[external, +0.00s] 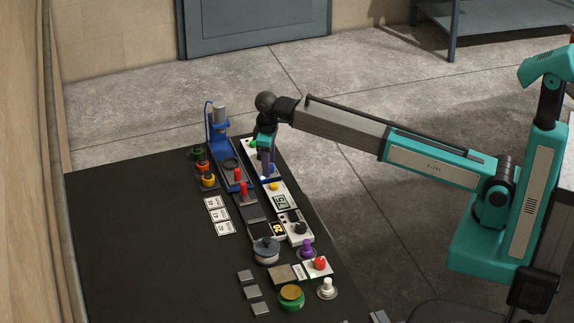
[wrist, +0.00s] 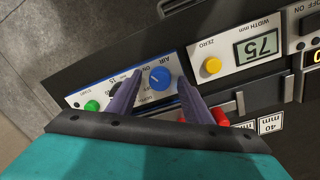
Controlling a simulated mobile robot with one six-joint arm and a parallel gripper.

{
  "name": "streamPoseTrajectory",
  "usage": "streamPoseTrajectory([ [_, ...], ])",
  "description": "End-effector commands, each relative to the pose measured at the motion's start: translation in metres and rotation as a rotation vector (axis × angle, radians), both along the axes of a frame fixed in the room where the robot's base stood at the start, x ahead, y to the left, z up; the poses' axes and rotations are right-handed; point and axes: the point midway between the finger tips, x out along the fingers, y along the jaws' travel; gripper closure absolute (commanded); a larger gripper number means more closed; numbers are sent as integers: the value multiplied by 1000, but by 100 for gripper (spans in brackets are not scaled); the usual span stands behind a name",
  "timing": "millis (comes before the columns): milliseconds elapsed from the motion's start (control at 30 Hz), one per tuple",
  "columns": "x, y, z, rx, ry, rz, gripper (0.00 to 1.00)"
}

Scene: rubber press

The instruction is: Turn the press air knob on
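The air knob (wrist: 159,78) is a round blue knob on a white panel with a blue edge (wrist: 72,101). The word AIR is printed beside it, upside down in the wrist view, with small ON and OFF marks near it. Its pointer is too small to read surely. My gripper (wrist: 160,76) is open, its two purple-grey fingers on either side of the knob in that view. I cannot tell whether they touch it. In the external view my gripper (external: 266,163) points down over the panel's near end and mostly hides the knob.
A green start button (wrist: 92,105) is on the same panel. A width display panel (wrist: 248,52) with a yellow zero button (wrist: 211,65) stands beside it. Red handles (external: 243,189) and a blue press (external: 219,133) are close by. The table's left part is clear.

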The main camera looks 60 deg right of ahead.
Motion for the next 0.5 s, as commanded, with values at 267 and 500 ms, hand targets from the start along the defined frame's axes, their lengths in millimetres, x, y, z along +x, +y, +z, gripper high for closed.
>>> streamPoseTrajectory([
  [267,0,0,3,1,0,0,54],
  [500,0,1,20,1,1,0,54],
])
